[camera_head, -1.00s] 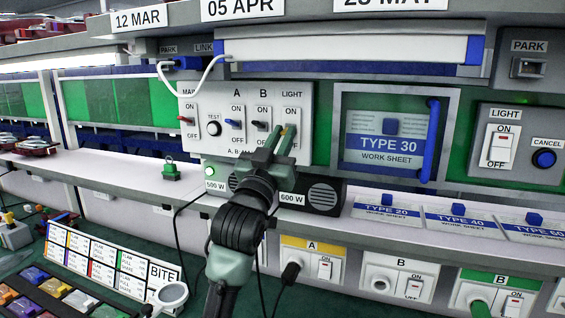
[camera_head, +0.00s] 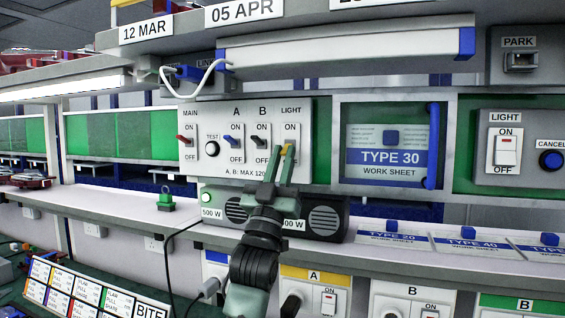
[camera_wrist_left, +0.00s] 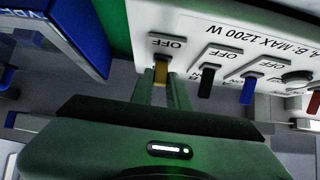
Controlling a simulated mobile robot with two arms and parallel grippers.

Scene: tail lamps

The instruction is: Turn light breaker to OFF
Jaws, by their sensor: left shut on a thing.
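The white breaker panel (camera_head: 248,165) stands at the middle of the bench, with MAIN, A, B and LIGHT switches. The light breaker is the yellow lever (camera_head: 289,150) under the LIGHT label; it also shows in the left wrist view (camera_wrist_left: 161,73), beside an upside-down OFF mark. My left gripper (camera_head: 281,165) reaches up from below, with its green fingers shut around this lever. The fingers partly hide the lever and the OFF mark in the head view, and I cannot tell exactly how the lever is tilted. My right gripper is not in view.
The MAIN red lever (camera_head: 186,141), blue A lever (camera_head: 231,140) and black B lever (camera_head: 259,141) are to the left. A dark power supply (camera_head: 325,217) stands below the panel. The TYPE 30 work sheet frame (camera_head: 390,145) is to the right.

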